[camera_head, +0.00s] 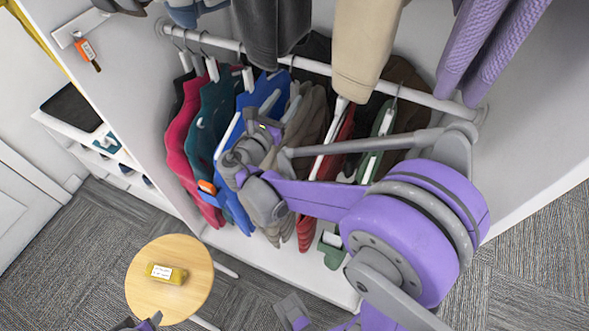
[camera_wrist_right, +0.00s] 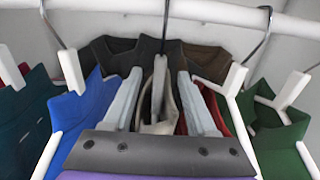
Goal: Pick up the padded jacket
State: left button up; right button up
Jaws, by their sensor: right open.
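Several garments hang on hangers from the lower white rail. I cannot tell for sure which is the padded jacket. A grey-beige garment (camera_head: 304,118) hangs right of a blue one (camera_head: 233,205). My right gripper (camera_head: 262,132) is open in front of them, near the hangers, and my arm hides part of the row. In the right wrist view, the two pale fingers of the right gripper (camera_wrist_right: 160,98) stand on either side of a grey hanger and the beige collar (camera_wrist_right: 160,127) under it. I see no contact.
Crimson (camera_head: 183,150), teal (camera_head: 212,120) and green (camera_wrist_right: 282,140) garments hang close by on both sides. The lower rail (camera_head: 322,68) runs above them, with more clothes hanging higher. A round wooden table (camera_head: 143,297) with a yellow item (camera_head: 166,274) stands front left.

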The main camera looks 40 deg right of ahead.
aim_at(293, 89)
jog(key=x, duration=0.4)
jog(key=shift+w+d, duration=0.1)
jog(key=shift+d, duration=0.05)
grip_shut()
jog(key=shift+r, duration=0.1)
dwell(1.1)
